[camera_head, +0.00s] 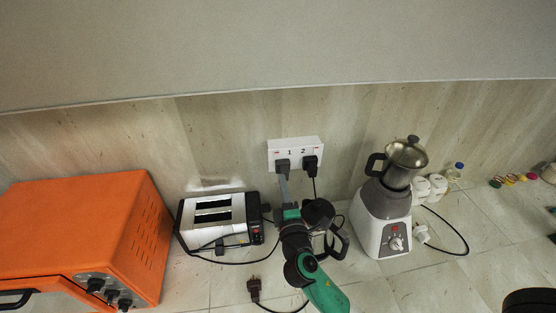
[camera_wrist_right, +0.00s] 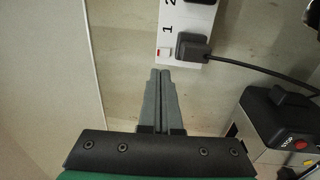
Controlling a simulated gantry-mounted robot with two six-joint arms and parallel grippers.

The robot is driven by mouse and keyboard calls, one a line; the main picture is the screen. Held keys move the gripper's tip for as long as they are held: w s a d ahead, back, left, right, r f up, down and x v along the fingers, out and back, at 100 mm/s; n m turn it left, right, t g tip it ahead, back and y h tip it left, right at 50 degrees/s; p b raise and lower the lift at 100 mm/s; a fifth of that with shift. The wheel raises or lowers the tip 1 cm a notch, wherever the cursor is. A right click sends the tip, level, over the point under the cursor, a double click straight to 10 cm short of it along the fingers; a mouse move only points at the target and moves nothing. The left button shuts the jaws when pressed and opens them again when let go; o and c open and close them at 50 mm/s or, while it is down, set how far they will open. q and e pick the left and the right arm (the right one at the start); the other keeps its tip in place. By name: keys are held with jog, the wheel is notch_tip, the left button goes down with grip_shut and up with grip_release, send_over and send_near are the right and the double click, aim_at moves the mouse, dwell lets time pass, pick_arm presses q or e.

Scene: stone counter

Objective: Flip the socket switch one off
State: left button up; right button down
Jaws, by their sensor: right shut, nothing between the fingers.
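A white double socket (camera_head: 294,142) marked 1 and 2 is on the back wall, with a black plug in each outlet. In the right wrist view its end (camera_wrist_right: 199,13) shows at the top, with the switch of socket one (camera_wrist_right: 163,52), which has a red mark, beside the plug of socket one (camera_wrist_right: 191,48). My right gripper (camera_head: 283,178) is shut and empty, just below the socket in the head view. In the right wrist view its fingertips (camera_wrist_right: 160,72) are close to the switch end, apart from it in the picture; I cannot tell the depth gap. My left gripper is not in view.
A toaster (camera_head: 218,217) is left of my right arm, and an orange oven (camera_head: 85,235) is farther left. A grey and white blender (camera_head: 381,215) is at right. A dark kettle (camera_head: 318,212) is beside my right gripper. A loose plug (camera_head: 254,289) lies in front.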

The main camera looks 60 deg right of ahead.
aim_at(276, 153)
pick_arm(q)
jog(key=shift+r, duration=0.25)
pick_arm(e)
jog(key=x, duration=0.9)
